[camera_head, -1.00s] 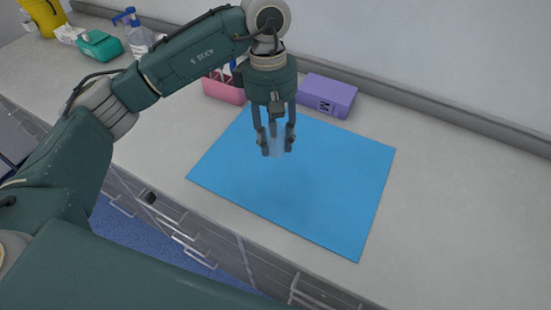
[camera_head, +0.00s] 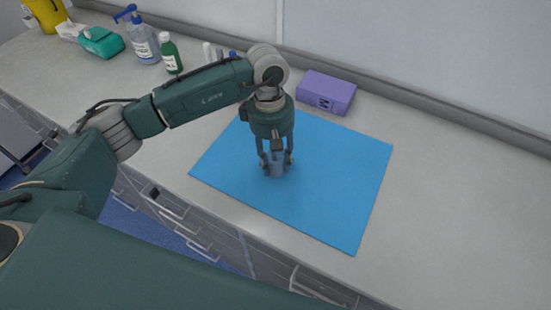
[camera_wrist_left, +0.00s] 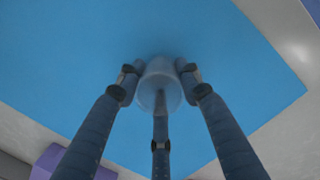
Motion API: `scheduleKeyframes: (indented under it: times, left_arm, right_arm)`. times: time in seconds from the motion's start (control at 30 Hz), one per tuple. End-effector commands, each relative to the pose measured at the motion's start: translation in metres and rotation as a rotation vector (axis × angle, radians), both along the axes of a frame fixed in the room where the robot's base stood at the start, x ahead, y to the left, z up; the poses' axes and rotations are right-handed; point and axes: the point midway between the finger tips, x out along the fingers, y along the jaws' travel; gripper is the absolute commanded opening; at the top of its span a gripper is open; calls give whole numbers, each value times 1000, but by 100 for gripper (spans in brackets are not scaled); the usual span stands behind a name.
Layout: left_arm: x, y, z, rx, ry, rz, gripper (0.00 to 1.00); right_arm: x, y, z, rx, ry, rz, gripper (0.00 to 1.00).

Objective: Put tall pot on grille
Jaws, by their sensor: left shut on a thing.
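My left gripper (camera_head: 276,164) points down over the blue mat (camera_head: 335,195) and is shut on a small translucent pot (camera_head: 276,171). In the left wrist view the pot (camera_wrist_left: 159,84) sits between the three fingers, with the blue mat (camera_wrist_left: 215,45) behind it. The pot is low over the mat; I cannot tell whether it touches it. The fingers hide part of the pot. I see no grille in these frames. My right gripper is not in view.
A purple box (camera_head: 327,92) stands behind the mat. A green bottle (camera_head: 170,54), a pump bottle (camera_head: 143,42), a teal pack (camera_head: 102,42) and a yellow container (camera_head: 46,14) stand at the back left. The counter right of the mat (camera_head: 455,190) is clear.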

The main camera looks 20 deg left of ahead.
Motion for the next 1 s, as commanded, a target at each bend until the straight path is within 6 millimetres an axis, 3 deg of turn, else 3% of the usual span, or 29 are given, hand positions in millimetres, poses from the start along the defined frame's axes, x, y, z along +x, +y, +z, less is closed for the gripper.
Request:
scheduleKeyframes:
  times: [0.07, 0.1, 0.17, 0.57, 0.6, 1.0]
  left_arm:
    - [0, 0, -4, 0, 0, 0, 5]
    - [0, 0, -2, 0, 0, 0, 41]
    - [0, 0, -2, 0, 0, 0, 53]
    - [0, 0, 4, 1, 1, 1, 55]
    - [1, 1, 5, -1, -3, 0, 55]
    - [8, 8, 85, -1, -5, 2, 55]
  right_arm:
    - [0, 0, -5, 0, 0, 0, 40]
    - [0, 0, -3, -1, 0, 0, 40]
    - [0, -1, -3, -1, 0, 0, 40]
    - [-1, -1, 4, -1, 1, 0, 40]
    - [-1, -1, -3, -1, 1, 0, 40]
    - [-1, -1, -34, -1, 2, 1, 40]
